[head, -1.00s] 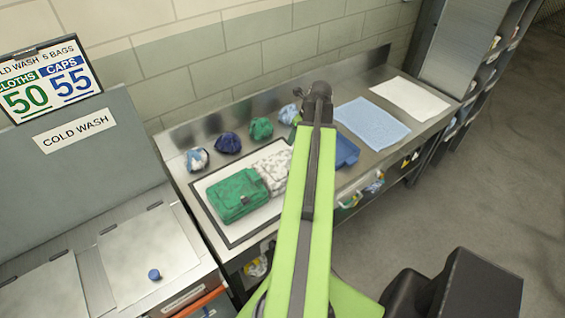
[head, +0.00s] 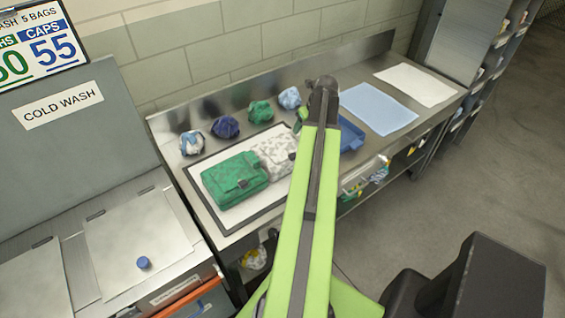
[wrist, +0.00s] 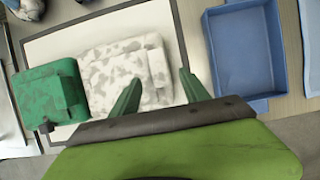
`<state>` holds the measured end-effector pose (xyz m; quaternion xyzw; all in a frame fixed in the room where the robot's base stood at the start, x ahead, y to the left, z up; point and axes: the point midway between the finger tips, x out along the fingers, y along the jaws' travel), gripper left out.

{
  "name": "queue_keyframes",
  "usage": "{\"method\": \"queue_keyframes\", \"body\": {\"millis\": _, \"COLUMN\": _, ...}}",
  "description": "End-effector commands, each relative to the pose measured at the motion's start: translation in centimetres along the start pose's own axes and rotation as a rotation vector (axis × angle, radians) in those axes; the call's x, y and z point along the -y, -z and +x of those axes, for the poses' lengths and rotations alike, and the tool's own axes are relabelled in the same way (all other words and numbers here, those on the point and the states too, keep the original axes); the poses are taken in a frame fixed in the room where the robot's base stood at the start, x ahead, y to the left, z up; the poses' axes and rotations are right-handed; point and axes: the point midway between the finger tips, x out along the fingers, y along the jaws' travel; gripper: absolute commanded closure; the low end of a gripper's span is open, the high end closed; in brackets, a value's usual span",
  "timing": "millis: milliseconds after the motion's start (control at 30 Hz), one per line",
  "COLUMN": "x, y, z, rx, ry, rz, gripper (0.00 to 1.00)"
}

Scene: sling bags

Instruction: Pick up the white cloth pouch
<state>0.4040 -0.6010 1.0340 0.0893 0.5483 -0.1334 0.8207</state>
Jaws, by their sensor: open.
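The white cloth pouch (head: 275,152) has grey blotches and lies on a white mat with a dark border (head: 198,172). In the head view my arm partly covers its right side. In the wrist view the pouch (wrist: 120,75) lies just beyond my gripper (wrist: 160,88), with the mat (wrist: 105,25) around it. My gripper is open and empty. Its left green finger overlaps the pouch's near edge in the picture, and its right finger is just right of the pouch. I cannot tell the height of the fingers above it.
A green bag (head: 234,180) sits against the pouch's left side. A blue tray (wrist: 240,50) stands to the right of the mat. Several crumpled cloth bundles (head: 225,127) line the back of the metal counter. A blue cloth (head: 378,108) and a white cloth (head: 418,84) lie farther right.

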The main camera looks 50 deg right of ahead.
Motion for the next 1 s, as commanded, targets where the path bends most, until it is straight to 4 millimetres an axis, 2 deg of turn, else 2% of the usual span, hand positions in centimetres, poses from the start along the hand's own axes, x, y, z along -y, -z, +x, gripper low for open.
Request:
{"method": "queue_keyframes", "body": {"millis": 200, "x": 0.0, "y": 0.0, "z": 0.8, "rx": 0.0, "ry": 0.0, "rz": 0.0, "gripper": 0.46}}
{"method": "queue_keyframes", "body": {"millis": 500, "x": -0.1, "y": 0.1, "z": 5.6, "rx": 0.0, "ry": 0.0, "rz": -0.001, "gripper": 0.46}}
{"method": "queue_keyframes", "body": {"millis": 733, "x": -0.1, "y": -0.1, "z": 5.4, "rx": 0.0, "ry": 0.0, "rz": 0.0, "gripper": 0.46}}
{"method": "queue_keyframes", "body": {"millis": 767, "x": -0.1, "y": -0.1, "z": 5.4, "rx": 0.0, "ry": 0.0, "rz": 0.0, "gripper": 0.48}}
{"method": "queue_keyframes", "body": {"millis": 1000, "x": -0.1, "y": -0.1, "z": 5.4, "rx": 0.0, "ry": 0.0, "rz": 0.0, "gripper": 0.79}}
